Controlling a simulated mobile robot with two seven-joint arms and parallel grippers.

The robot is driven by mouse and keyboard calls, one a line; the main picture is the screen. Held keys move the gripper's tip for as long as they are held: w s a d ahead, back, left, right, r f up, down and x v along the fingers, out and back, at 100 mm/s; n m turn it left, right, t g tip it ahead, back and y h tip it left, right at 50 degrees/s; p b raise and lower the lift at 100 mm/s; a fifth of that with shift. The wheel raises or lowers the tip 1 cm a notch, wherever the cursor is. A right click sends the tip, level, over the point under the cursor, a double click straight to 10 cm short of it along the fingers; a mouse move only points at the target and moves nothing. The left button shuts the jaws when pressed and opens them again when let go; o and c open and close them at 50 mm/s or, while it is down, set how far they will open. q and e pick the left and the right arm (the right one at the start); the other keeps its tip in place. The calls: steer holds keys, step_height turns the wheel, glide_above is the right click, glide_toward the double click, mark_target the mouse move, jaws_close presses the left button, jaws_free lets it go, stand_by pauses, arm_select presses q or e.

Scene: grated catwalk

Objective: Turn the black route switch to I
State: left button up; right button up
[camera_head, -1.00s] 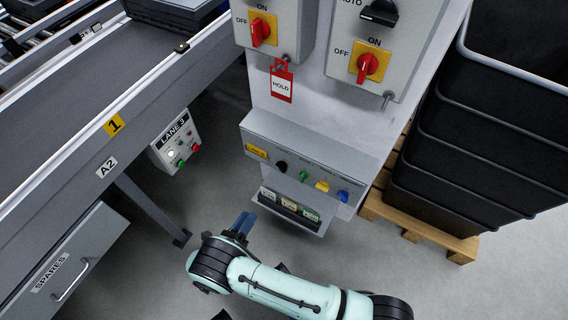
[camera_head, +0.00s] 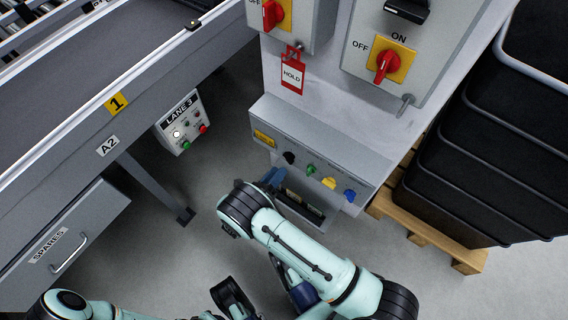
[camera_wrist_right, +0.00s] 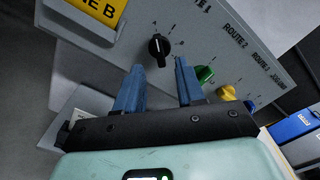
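The black route switch (camera_head: 289,158) is a small knob at the left of the row on the sloped control panel (camera_head: 335,160). In the right wrist view the black switch (camera_wrist_right: 159,47) has a white pointer line and stands just beyond my right gripper (camera_wrist_right: 158,82). The blue fingers are apart with nothing between them. In the head view my right gripper (camera_head: 271,178) is just below the panel's left part, partly hidden by my arm. An arm of mine shows at the bottom left, but I cannot make out the left gripper's fingers.
Green (camera_head: 310,169), yellow (camera_head: 329,183) and blue (camera_head: 349,195) knobs sit to the right of the black one. A red HOLD tag (camera_head: 292,78) hangs above the panel. Black crates (camera_head: 480,150) on a pallet stand right; a LANE 3 box (camera_head: 183,122) is left.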

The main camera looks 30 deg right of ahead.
mark_target(287, 160)
steer(key=x, duration=0.5)
steer(key=shift+b, duration=0.4)
arm_select(q)
steer(key=shift+s+a+f+g, duration=0.1)
steer(key=shift+s+f+g, duration=0.1)
steer(key=shift+s, duration=0.3)
steer(key=shift+s+f+g, duration=0.1)
steer(key=shift+s+f, duration=0.1)
steer(key=shift+s, duration=0.25)
arm_select(e)
steer(key=shift+a, duration=0.1)
jaws_close()
arm_select(q)
steer(key=shift+w+r, duration=0.1)
steer(key=shift+w, duration=0.1)
arm_select(e)
steer(key=shift+m, duration=0.3)
steer(key=m+p, duration=0.1)
steer(key=m, duration=0.2)
steer(key=shift+m, duration=0.3)
arm_select(q)
steer(key=shift+w+d+r+t+p, duration=0.15)
steer(key=shift+w+r+t+p, duration=0.2)
steer(key=shift+w, duration=0.55)
steer(key=shift+w+d+r+t+p, duration=0.15)
steer(key=shift+w+r+t, duration=0.3)
steer(key=shift+w, duration=0.4)
arm_select(e)
steer(key=shift+m, duration=2.2)
